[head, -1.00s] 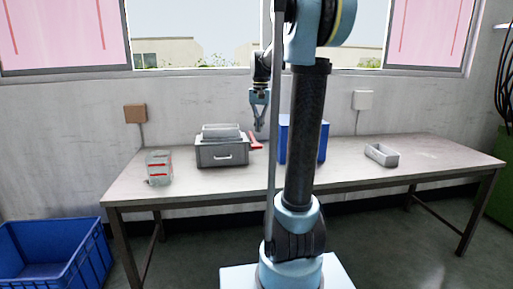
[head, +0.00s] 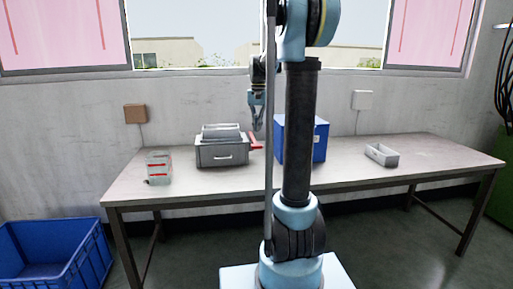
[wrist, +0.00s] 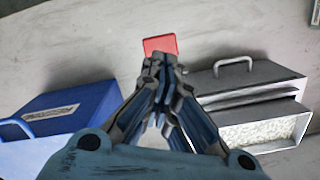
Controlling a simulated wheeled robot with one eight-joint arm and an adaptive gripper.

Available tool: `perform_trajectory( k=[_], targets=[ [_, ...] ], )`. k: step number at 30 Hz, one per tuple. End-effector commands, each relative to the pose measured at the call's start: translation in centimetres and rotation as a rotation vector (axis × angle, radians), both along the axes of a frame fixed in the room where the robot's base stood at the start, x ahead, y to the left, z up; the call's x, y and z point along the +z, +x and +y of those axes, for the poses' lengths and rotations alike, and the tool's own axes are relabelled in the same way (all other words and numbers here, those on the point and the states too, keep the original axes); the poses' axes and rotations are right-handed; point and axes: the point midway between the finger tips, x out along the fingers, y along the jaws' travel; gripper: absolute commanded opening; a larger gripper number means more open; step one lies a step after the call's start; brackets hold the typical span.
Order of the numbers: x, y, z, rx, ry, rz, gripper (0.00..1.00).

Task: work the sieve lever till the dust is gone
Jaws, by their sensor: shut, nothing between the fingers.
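The sieve (head: 222,154) is a grey box with a handled front and an open tray (head: 222,133) on top, on the left half of the table. Its red lever (head: 254,142) sticks out on the right side. In the wrist view the lever's red end (wrist: 160,44) lies just beyond my fingertips. The tray, at right in the wrist view, holds pale granules (wrist: 258,133); I cannot tell whether dust is among them. My gripper (head: 257,129) points down by the lever, shut and empty; its fingertips (wrist: 160,62) are together. I cannot tell whether they touch the lever.
A blue box (head: 306,140) with a label stands right of the sieve, close to my gripper. A clear container with red marks (head: 158,167) stands at left. A small grey tray (head: 382,154) lies at right, with bare table around it. A blue crate (head: 55,255) sits on the floor.

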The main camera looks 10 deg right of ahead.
Motion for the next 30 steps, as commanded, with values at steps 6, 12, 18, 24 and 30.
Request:
perform_trajectory(
  k=[6,12,18,24,30],
  targets=[
    [-2.6,-0.2,0.1,0.000,0.000,0.000,0.00],
    [-4.3,-0.4,0.2,0.000,0.000,0.000,0.00],
    [-5.2,-0.5,0.2,0.000,0.000,0.000,0.00],
    [-5.3,-0.5,0.2,0.000,0.000,0.000,0.00],
    [-5.3,-0.5,0.2,0.000,0.000,0.000,0.00]
  ],
)
